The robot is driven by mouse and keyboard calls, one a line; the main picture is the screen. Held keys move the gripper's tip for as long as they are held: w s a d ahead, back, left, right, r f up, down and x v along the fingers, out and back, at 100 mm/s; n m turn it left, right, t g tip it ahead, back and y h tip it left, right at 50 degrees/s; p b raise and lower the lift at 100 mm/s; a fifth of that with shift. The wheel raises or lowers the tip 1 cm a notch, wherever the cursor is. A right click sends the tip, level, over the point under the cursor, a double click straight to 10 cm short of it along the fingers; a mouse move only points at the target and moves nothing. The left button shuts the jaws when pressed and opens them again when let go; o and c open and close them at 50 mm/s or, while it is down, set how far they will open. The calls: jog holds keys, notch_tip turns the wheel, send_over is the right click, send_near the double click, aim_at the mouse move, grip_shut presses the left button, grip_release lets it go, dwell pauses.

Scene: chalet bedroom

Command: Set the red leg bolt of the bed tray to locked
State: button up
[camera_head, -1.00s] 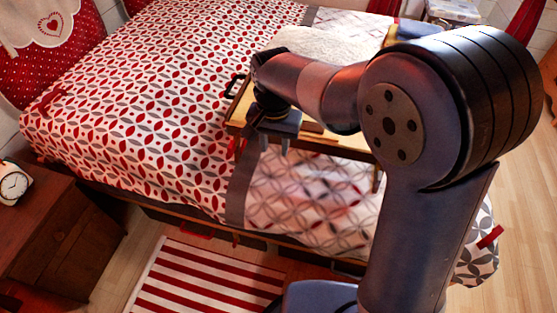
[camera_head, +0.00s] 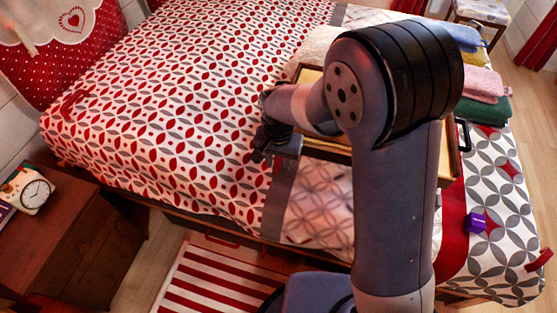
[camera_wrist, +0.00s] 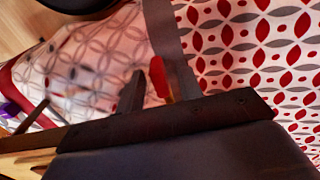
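The wooden bed tray (camera_head: 447,165) stands on the bed, largely hidden behind my arm in the head view. Its wood shows at the lower left of the wrist view (camera_wrist: 25,146). My gripper (camera_head: 270,157) is at the tray's left front corner in the head view. In the wrist view my gripper (camera_wrist: 155,84) has its two dark fingers apart. A small red piece (camera_wrist: 160,78), likely the red leg bolt, shows between them, closer to the right finger. I cannot tell whether it touches that finger, nor its setting. The bolt is hidden in the head view.
The patterned bed (camera_head: 180,100) fills the middle. Folded towels (camera_head: 485,85) are stacked at the right back, and a purple cube (camera_head: 475,223) lies at the right. A nightstand (camera_head: 75,235) with a clock (camera_head: 34,194) is at the left. A striped rug (camera_head: 215,280) lies in front.

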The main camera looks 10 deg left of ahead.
jog(key=shift+c, duration=0.5)
grip_shut()
